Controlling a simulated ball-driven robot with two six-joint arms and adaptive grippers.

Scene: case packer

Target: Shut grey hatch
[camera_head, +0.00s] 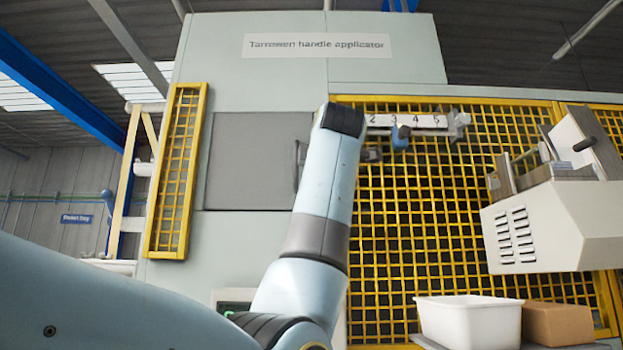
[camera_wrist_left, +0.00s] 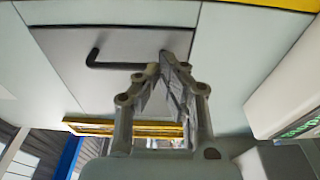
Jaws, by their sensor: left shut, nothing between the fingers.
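The grey hatch (camera_head: 245,160) is a flat square panel in the pale machine front. It looks flush or nearly so; a small gap cannot be told. Its dark bar handle (camera_head: 299,165) is at its right edge, partly behind my left arm. In the left wrist view the hatch (camera_wrist_left: 75,55) fills the upper left, with the black handle (camera_wrist_left: 95,58) on it. My left gripper (camera_wrist_left: 167,60) is shut and empty, its tips in front of the hatch beside the handle's end. Contact cannot be told. My right gripper is not in view.
A yellow mesh guard (camera_head: 430,220) stands right of the hatch, with a numbered strip (camera_head: 405,121) and blue pointer (camera_head: 400,138). A narrow yellow guard (camera_head: 176,170) is at left. A pale machine (camera_head: 545,230), white bin (camera_head: 468,320) and brown box (camera_head: 558,323) are at right.

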